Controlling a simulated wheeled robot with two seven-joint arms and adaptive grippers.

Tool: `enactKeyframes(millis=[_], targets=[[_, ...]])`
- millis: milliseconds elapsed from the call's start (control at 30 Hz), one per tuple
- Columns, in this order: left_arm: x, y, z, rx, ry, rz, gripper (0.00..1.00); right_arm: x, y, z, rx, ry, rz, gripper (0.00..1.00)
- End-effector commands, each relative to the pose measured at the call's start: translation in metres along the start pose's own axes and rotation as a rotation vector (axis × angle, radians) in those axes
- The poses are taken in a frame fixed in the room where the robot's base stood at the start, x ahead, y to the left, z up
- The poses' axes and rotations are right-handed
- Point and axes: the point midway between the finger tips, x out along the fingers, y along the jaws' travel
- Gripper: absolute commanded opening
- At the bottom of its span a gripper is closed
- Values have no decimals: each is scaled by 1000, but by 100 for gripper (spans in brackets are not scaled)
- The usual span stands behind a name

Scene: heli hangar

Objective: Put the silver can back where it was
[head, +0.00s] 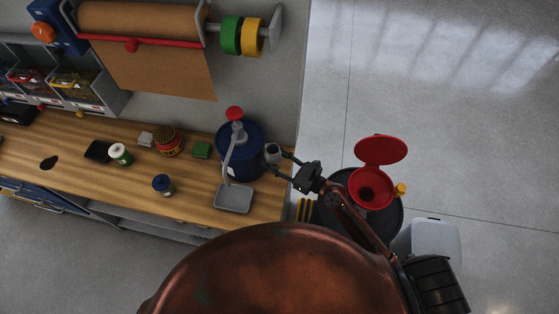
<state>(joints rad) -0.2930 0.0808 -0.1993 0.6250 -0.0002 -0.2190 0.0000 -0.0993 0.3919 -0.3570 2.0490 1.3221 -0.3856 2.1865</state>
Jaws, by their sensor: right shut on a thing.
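The silver can (272,152) is at the right end of the wooden bench, just right of the blue drum. My right gripper (282,156) reaches in from the right and is shut on the can, with its fingers on the can's right side. The can looks roughly upright. I cannot tell whether it touches the bench top or the drum. My left gripper is not in view.
A blue drum (240,160) with a red-topped pump stands beside the can, with a grey tray (233,198) in front. A red funnel (371,190) tops a dark bin at right.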

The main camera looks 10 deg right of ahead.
Motion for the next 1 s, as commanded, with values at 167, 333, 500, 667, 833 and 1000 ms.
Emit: enactKeyframes(millis=[167, 333, 500, 667, 833, 1000], targets=[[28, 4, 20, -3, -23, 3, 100, 5, -32, -37, 2, 1, -2, 12], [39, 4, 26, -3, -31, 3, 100, 8, -47, -52, 1, -1, -1, 12], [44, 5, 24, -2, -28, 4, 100, 9, -55, -61, 1, -2, -1, 12], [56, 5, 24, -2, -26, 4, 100, 9, -59, -85, 5, -1, -2, 12], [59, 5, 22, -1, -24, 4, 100, 10, -58, -94, 2, -2, 0, 12], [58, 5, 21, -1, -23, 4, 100, 9, -58, -93, 1, -2, 0, 12]])
